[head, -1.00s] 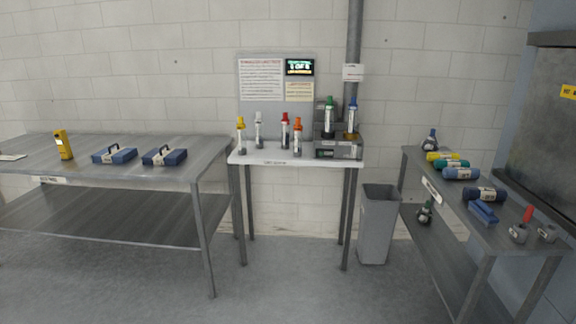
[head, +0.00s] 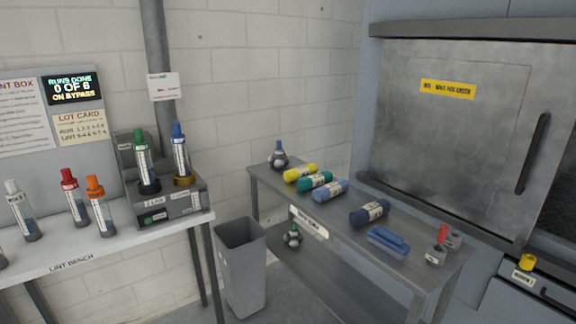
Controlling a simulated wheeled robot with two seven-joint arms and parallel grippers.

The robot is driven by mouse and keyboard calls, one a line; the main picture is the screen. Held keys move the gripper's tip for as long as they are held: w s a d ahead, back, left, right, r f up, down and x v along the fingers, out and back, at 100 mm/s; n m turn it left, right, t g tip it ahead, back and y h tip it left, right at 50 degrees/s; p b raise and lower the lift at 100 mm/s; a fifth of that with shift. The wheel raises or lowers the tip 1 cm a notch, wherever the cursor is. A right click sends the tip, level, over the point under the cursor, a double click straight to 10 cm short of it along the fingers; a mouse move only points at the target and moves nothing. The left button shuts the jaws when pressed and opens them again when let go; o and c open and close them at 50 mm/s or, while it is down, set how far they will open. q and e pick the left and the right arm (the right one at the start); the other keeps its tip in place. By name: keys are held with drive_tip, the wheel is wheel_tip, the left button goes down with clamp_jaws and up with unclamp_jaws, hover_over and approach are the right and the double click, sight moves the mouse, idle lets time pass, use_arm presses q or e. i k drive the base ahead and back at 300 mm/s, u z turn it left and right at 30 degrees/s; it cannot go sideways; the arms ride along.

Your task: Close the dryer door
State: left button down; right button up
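A large grey metal sliding or hinged door panel (head: 440,130) with a yellow label (head: 447,89) and a dark vertical handle (head: 533,153) is at the right in the head view. It sits in a blue-grey machine housing. To its right a dark mesh-like area shows at the picture's edge. I cannot tell for sure whether this is the dryer door or whether it is shut. Neither of my grippers is in view.
A metal table (head: 400,270) with several coloured rolls, a blue block (head: 388,243) and small fittings stands in front of the panel. A grey bin (head: 243,268) stands between it and the white lint bench (head: 75,257). A yellow knob (head: 526,262) is at lower right.

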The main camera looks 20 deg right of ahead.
sight(480, 132)
drive_tip(key=z, duration=1.15)
drive_tip(key=i, duration=1.25)
drive_tip(key=z, duration=0.9)
